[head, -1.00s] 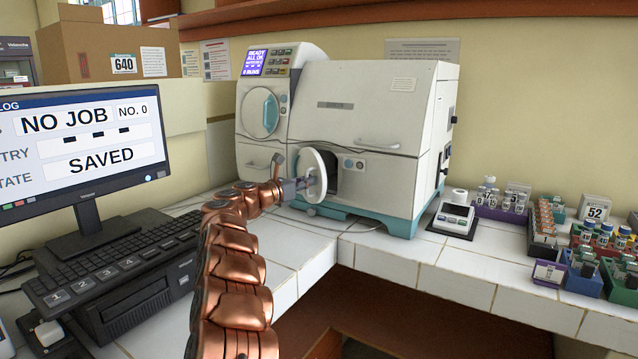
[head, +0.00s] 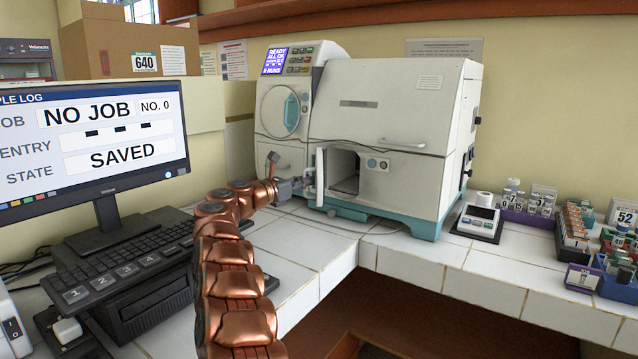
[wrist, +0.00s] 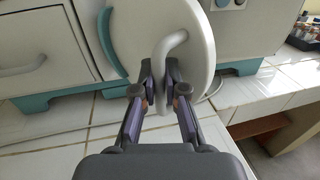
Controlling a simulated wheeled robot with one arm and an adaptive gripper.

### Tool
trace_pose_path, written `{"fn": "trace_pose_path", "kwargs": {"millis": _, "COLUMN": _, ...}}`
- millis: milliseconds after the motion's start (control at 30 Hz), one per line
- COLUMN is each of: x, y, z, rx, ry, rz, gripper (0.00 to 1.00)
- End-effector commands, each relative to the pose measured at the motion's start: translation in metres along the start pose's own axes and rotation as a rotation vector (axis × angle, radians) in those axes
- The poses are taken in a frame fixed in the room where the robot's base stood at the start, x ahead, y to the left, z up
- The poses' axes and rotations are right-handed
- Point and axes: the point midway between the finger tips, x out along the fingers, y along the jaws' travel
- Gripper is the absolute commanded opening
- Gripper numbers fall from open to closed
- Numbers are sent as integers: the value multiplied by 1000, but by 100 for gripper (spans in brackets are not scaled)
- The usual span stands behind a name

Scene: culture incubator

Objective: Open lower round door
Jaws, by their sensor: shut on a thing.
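The lower round door (head: 320,177) of the white incubator is swung open and shows nearly edge-on at the left of a dark square opening (head: 345,172). In the wrist view the door (wrist: 190,40) is a white disc with a curved white handle (wrist: 166,62). My gripper (head: 300,187) is at the outer face of the door. In the wrist view my gripper (wrist: 160,85) is shut on the lower part of that handle.
The upper round door (head: 291,111) with a teal handle is closed. A monitor (head: 95,140) and keyboard (head: 125,262) stand left of my arm. A small scale (head: 478,220) and racks of vials (head: 575,225) are to the right.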

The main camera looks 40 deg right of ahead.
Motion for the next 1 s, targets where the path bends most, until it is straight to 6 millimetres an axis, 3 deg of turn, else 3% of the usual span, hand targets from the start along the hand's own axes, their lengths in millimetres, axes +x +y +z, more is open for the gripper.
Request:
{"fn": "trace_pose_path", "kwargs": {"millis": 400, "x": -3, "y": 2, "z": 1, "rx": 1, "ry": -1, "rz": 5, "gripper": 0}}
{"fn": "trace_pose_path", "kwargs": {"millis": 433, "x": -2, "y": 2, "z": 1, "rx": 1, "ry": -1, "rz": 4, "gripper": 14}}
{"fn": "trace_pose_path", "kwargs": {"millis": 667, "x": -2, "y": 2, "z": 1, "rx": 1, "ry": 0, "rz": 3, "gripper": 37}}
{"fn": "trace_pose_path", "kwargs": {"millis": 1000, "x": -3, "y": 1, "z": 1, "rx": 1, "ry": 0, "rz": 2, "gripper": 37}}
